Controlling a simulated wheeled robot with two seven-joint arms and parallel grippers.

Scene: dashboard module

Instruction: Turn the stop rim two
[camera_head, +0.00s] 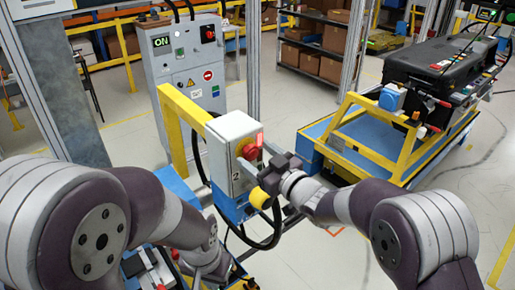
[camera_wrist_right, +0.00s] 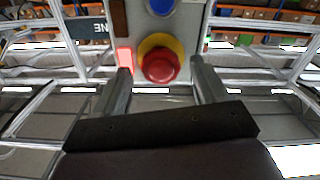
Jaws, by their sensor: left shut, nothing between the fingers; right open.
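The red stop button (camera_head: 249,150) sits on the front of a grey box marked 2. In the right wrist view the red button (camera_wrist_right: 159,66) faces me, with a yellow rim (camera_wrist_right: 153,43) around it. My right gripper (camera_head: 254,157) is open at the box front. In its wrist view the fingers of the right gripper (camera_wrist_right: 161,72) stand on either side of the button, with visible gaps to the rim. Whether their tips reach the rim's depth is unclear. My left gripper (camera_head: 205,270) is low near the bottom edge, away from the button; its fingers are hardly visible.
The grey box (camera_head: 221,166) hangs by a yellow post (camera_head: 176,135). A red light (camera_wrist_right: 124,57) glows left of the button. A black cable loops below the box. A grey cabinet (camera_head: 160,75) stands behind, and a blue and yellow cart (camera_head: 345,155) stands right. Floor between is clear.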

